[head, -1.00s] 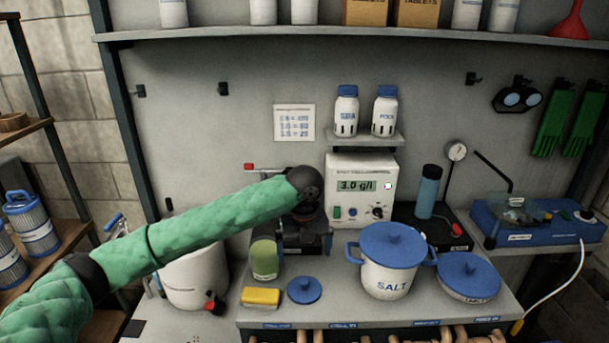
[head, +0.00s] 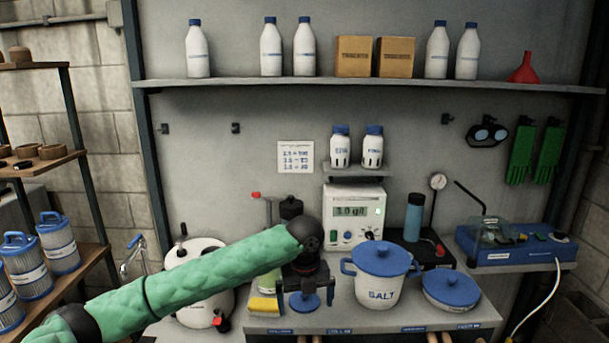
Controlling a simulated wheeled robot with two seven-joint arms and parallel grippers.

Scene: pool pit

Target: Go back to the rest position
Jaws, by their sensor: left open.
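My left arm comes in from the lower left in a green sleeve. My left gripper (head: 305,293) points down in front of the counter, open, with nothing seen between its fingers. Behind it in the picture lies a small blue lid (head: 304,303), partly covered by the gripper. A yellow sponge (head: 263,306) and a green jar (head: 268,281), mostly hidden by the arm, are to its left. My right gripper is not in view.
A white pot labelled SALT (head: 380,287) with a blue lid and a lower blue-lidded dish (head: 452,290) stand right of the gripper. A metering box (head: 353,217) is behind. A white round vessel (head: 200,285) is at left, partly behind my arm. A bottle shelf (head: 370,84) runs above.

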